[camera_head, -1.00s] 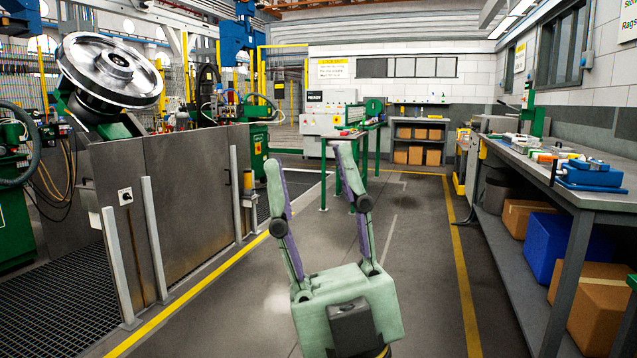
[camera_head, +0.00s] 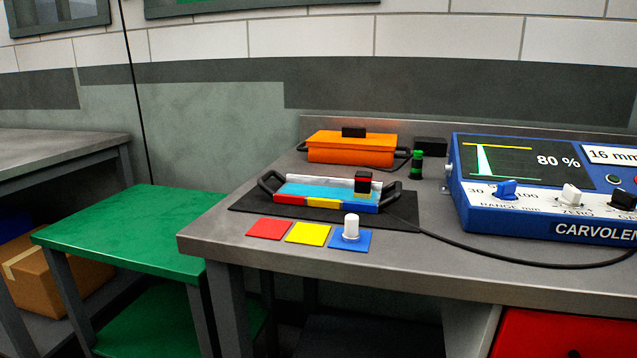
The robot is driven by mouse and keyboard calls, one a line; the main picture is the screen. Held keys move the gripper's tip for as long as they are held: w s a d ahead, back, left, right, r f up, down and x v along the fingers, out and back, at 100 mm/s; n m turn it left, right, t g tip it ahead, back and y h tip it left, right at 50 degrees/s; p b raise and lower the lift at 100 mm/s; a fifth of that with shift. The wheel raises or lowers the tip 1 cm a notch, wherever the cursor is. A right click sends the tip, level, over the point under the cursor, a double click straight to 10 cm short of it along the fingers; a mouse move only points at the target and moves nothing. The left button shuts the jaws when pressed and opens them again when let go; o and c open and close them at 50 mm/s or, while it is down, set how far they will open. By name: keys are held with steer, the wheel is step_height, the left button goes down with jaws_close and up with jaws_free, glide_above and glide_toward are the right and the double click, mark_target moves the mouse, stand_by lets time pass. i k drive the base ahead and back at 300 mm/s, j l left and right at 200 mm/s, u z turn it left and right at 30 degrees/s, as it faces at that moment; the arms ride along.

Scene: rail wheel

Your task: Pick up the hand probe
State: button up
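I see no label naming the hand probe. A small block banded black, red and yellow (camera_head: 363,184) sits at the right end of a light-blue-topped tray-like item (camera_head: 315,191) with black end handles. A black cable (camera_head: 470,247) runs from near that item's right end across the bench to the right; its exact attachment is hidden. Behind stands an orange box-shaped item (camera_head: 350,150) with a black top knob and side handles. I cannot tell for certain which of these is the hand probe. My gripper is outside the current view.
The grey bench (camera_head: 290,270) holds a black mat (camera_head: 250,204), red, yellow and blue squares, a white knob (camera_head: 352,225), a small green-black cylinder (camera_head: 416,164) and a blue instrument (camera_head: 545,190) reading 80 %. A green table (camera_head: 130,228) stands left. The bench's front strip is mostly clear.

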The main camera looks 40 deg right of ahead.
mark_target(362, 186)
steer(key=l+z, duration=0.45)
steer(key=l, duration=1)
